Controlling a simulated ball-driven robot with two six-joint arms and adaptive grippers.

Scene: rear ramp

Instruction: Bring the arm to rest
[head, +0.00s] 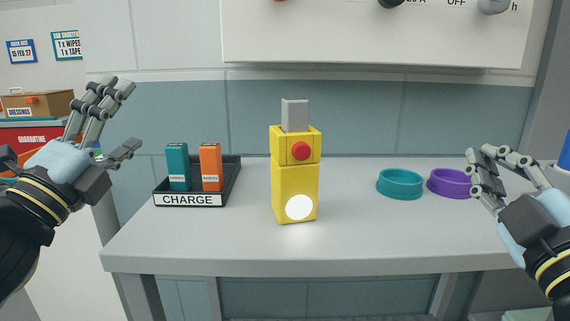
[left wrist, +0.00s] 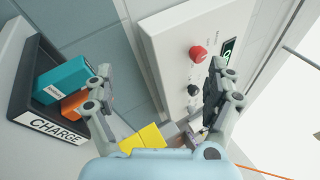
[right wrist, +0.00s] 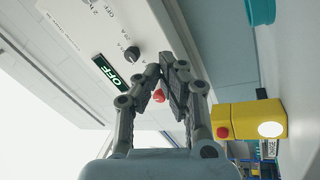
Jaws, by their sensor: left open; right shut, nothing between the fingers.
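My left gripper (head: 116,118) is raised at the left of the head view, open and empty, left of the charge tray. Its fingers stand wide apart in the left wrist view (left wrist: 158,95). My right gripper (head: 482,172) is at the right of the head view, in front of the purple ring, shut with nothing in it. Its fingertips come together in the right wrist view (right wrist: 165,70). Both grippers are clear of the counter objects.
A yellow device (head: 296,180) with a red button and lit white disc stands mid-counter (head: 230,250). A black CHARGE tray (head: 230,180) holds a teal pack (head: 178,166) and an orange pack (head: 211,166). A teal ring (head: 400,185) and purple ring (head: 447,184) lie right. A white panel (head: 370,40) hangs above.

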